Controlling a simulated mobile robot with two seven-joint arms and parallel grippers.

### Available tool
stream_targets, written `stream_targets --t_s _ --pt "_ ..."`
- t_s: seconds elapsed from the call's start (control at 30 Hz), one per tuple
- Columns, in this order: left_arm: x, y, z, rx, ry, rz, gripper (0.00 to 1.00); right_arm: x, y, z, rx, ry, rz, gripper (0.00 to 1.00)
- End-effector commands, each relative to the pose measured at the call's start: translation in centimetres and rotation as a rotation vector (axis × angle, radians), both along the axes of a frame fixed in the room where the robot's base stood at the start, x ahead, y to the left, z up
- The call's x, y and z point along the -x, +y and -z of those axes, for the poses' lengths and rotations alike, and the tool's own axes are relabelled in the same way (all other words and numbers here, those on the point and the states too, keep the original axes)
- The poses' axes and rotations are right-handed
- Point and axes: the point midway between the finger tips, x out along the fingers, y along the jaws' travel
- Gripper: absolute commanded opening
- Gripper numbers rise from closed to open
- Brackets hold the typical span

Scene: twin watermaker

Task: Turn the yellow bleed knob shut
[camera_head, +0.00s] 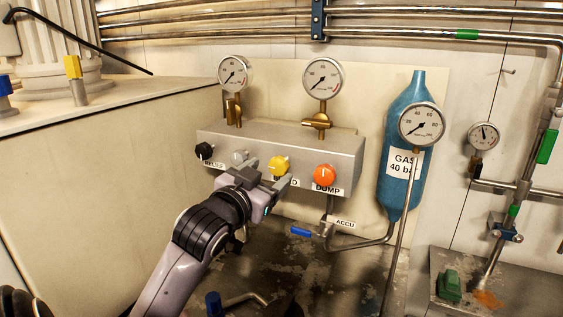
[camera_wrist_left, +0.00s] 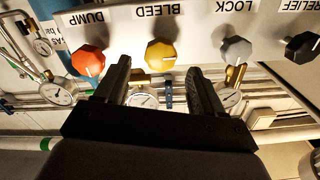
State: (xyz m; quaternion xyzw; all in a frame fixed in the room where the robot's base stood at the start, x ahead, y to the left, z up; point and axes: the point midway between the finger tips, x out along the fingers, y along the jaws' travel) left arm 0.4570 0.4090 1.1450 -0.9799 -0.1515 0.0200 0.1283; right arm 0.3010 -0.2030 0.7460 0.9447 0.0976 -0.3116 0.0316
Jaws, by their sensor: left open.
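The yellow bleed knob (camera_head: 278,166) is on the front of the grey valve block (camera_head: 345,160), between a grey knob (camera_head: 240,157) and the orange DUMP knob (camera_head: 325,175). My left gripper (camera_head: 268,172) is open in front of the block and partly covers the label under the yellow knob. In the left wrist view, which is upside down, the yellow knob (camera_wrist_left: 161,54) with its pale pointer line shows between the two spread fingertips of my left gripper (camera_wrist_left: 158,68). The fingers look apart from it; the exact depth gap is unclear. My right gripper is out of view.
A black knob (camera_head: 204,151) is at the block's left end. Gauges (camera_head: 322,79) on brass fittings stand on top. A blue gas bottle (camera_head: 405,190) is to the right. Below the block are a blue-handled valve (camera_head: 302,232) and pipework.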

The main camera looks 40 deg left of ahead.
Motion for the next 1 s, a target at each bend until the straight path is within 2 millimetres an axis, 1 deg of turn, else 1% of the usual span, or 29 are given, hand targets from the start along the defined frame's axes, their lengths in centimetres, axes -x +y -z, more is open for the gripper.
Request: stream_targets --t_s 0.2,0.4,0.57,0.8,0.83,0.87,0.9,0.97,1.0 --pt "-2.9 1.0 -0.2 0.0 0.0 -0.001 0.69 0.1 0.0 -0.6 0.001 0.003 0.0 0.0" --pt "-4.7 1.5 -0.1 -0.001 0.0 -0.001 0.69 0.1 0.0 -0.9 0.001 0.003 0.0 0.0" --pt "-5.3 1.7 -0.1 -0.002 -0.002 0.0 0.69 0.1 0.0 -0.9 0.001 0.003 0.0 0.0" --pt "-5.4 1.7 -0.1 -0.001 -0.001 -0.001 0.69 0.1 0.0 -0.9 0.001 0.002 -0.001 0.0" --pt "-5.4 1.7 -0.1 -0.001 -0.001 -0.001 0.62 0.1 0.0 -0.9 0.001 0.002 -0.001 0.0" --pt "-5.4 1.7 -0.1 -0.001 -0.001 -0.001 0.52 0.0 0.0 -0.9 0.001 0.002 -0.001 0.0" --pt "-5.4 1.7 -0.1 -0.001 -0.001 -0.001 0.39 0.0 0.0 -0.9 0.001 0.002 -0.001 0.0" --pt "-5.4 1.7 -0.1 -0.001 -0.001 -0.001 0.2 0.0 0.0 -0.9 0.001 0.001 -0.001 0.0" --pt "-5.4 1.7 -0.1 -0.001 -0.001 -0.001 0.15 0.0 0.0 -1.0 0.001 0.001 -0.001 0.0"
